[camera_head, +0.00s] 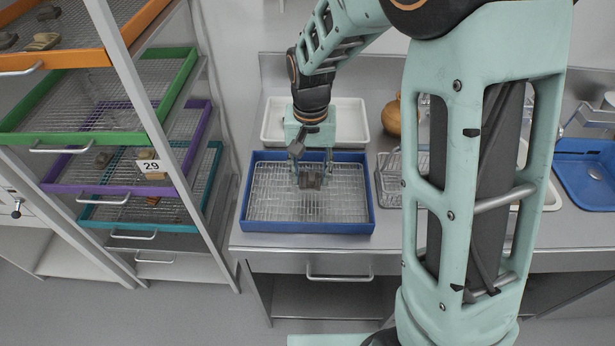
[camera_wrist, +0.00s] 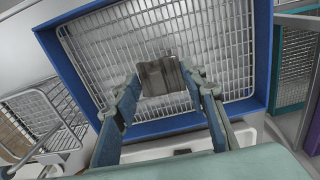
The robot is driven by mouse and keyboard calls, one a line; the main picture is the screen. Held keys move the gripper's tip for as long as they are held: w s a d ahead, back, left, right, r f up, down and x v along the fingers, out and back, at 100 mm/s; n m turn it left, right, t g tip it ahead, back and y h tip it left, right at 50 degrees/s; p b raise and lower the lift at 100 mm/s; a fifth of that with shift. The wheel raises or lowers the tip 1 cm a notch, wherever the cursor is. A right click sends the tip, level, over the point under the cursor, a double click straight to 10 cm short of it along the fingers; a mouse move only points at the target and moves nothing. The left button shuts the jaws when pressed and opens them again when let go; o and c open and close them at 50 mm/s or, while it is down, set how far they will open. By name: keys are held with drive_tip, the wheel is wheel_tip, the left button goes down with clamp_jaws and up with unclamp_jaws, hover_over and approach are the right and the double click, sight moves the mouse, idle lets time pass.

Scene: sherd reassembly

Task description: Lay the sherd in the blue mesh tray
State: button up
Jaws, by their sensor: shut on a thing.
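The blue mesh tray (camera_head: 270,226) sits on the grey counter, with a blue rim and a pale wire mesh floor. It fills most of the wrist view (camera_wrist: 257,50). A dark grey-brown sherd (camera_head: 311,180) is between the fingertips of my gripper (camera_head: 311,172), over the middle of the tray. In the wrist view the gripper (camera_wrist: 166,82) is shut on the sherd (camera_wrist: 160,76), one finger on each side. I cannot tell whether the sherd touches the mesh.
A white tray (camera_head: 348,112) stands behind the blue tray. A wire rack (camera_head: 388,182) and a tan jar (camera_head: 391,117) stand to its right, partly behind my arm. A shelf with coloured mesh drawers, such as the green one (camera_head: 60,138), stands at left.

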sight(307, 179)
drive_tip(key=shift+w+a+f, duration=0.1)
drive_tip(key=shift+a+f, duration=0.1)
drive_tip(key=shift+f, duration=0.15)
drive_tip(key=shift+w+a+f, duration=0.1)
drive_tip(key=shift+f, duration=1.5)
drive_tip(key=shift+f, duration=0.2)
drive_tip(key=o, duration=1.2)
drive_tip(key=shift+r, duration=0.15)
wheel_tip(307, 179, up, 12)
